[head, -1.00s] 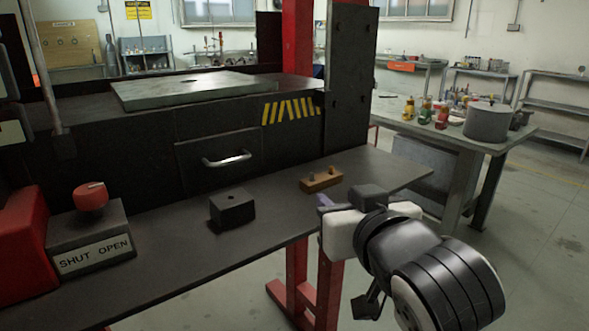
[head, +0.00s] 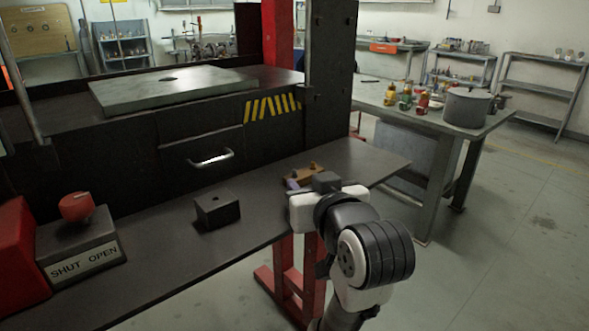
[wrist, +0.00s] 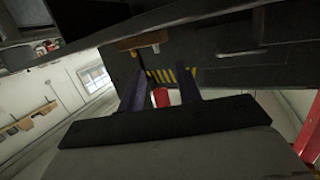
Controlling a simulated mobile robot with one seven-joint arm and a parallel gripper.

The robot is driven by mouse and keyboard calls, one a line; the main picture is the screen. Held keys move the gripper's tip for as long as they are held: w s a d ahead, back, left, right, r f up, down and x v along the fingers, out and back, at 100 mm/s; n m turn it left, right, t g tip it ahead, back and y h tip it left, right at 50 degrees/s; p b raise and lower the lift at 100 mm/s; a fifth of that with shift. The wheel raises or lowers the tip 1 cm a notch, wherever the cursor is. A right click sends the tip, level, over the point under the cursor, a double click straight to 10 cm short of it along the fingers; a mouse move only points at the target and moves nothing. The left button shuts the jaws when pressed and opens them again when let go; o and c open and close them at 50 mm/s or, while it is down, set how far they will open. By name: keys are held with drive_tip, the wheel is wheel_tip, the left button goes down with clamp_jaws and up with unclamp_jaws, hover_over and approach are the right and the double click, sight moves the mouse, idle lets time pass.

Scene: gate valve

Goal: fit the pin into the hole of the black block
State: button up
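The black block (head: 217,210) with a small dark hole in its top stands upright on the dark bench shelf. A brown wooden holder (head: 303,174) lies to its right, with two short pins (head: 313,166) standing up from it. My gripper (head: 293,186) is at the near side of the holder, partly covering it in the head view. In the wrist view, the two dark fingers (wrist: 160,78) are apart with nothing between them. The holder (wrist: 142,41) shows beyond the fingertips there, apart from them. I cannot make out the black block in the wrist view.
A grey box marked SHUT OPEN with a red knob (head: 77,207) stands at the shelf's left. A drawer with a metal handle (head: 211,159) is behind the block. A side table (head: 428,120) with a pot and small items is right. The shelf between block and holder is clear.

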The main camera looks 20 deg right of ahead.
sight(295, 172)
drive_tip(key=shift+w+r+p, duration=0.25)
drive_tip(key=shift+w+p, duration=0.6)
drive_tip(key=shift+p, duration=2.4)
drive_tip(key=shift+w+f+p, duration=0.1)
drive_tip(key=shift+p, duration=0.4)
drive_tip(key=shift+f+p, duration=0.25)
drive_tip(key=shift+p, duration=0.35)
drive_tip(key=shift+w+d+f+p, duration=0.15)
drive_tip(key=shift+w+f+p, duration=0.05)
drive_tip(key=shift+w, duration=0.65)
drive_tip(key=shift+w+d+f+p, duration=0.15)
drive_tip(key=shift+w+f, duration=0.1)
drive_tip(key=shift+w, duration=0.65)
drive_tip(key=shift+w+d+f+p, duration=0.1)
drive_tip(key=shift+w+f+p, duration=0.1)
drive_tip(key=shift+w, duration=0.65)
drive_tip(key=shift+c, duration=0.4)
clamp_jaws()
